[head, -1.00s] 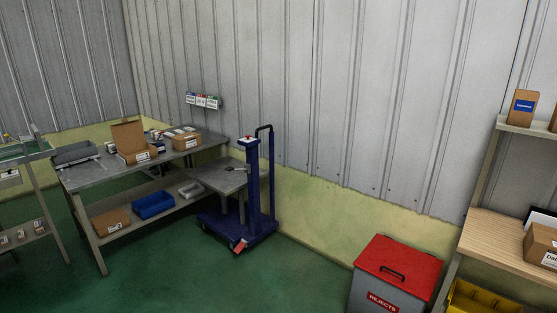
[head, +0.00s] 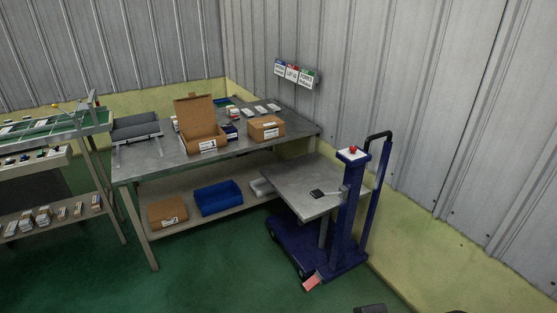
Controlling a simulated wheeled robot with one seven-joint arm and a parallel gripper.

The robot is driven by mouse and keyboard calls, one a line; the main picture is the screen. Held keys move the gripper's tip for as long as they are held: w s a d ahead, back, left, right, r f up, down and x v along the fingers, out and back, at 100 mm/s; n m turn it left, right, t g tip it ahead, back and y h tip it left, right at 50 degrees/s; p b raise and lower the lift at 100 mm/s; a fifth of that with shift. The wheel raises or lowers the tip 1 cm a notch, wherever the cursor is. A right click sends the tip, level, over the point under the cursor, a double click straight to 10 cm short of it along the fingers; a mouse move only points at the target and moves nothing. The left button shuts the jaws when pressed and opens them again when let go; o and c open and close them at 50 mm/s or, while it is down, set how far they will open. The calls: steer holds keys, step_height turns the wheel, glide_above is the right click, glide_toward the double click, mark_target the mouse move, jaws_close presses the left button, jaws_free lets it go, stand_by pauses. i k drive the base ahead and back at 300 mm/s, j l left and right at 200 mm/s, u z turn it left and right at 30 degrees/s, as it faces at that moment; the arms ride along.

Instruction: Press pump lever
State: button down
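A blue lift cart (head: 345,222) with a grey platform (head: 295,188) stands right of the workbench, near the wall. A red pedal-like lever (head: 313,283) sticks out low at the front of its base, close to the floor. A small red knob (head: 353,149) sits on the white top of its column. My gripper cannot be made out; only dark shapes, perhaps parts of my arm, show at the bottom edge, apart from the lever.
A sloped rack (head: 55,128) stands at the left. Green floor (head: 225,270) is clear in front of the cart.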

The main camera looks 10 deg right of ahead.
mark_target(317, 194)
steer(key=i+l+u, duration=0.2)
steer(key=i+u, duration=0.15)
steer(key=i, duration=0.2)
steer(key=i+l+u, duration=0.4)
steer(key=i, duration=0.15)
steer(key=i+l+u, duration=0.35)
steer(key=i+l, duration=0.1)
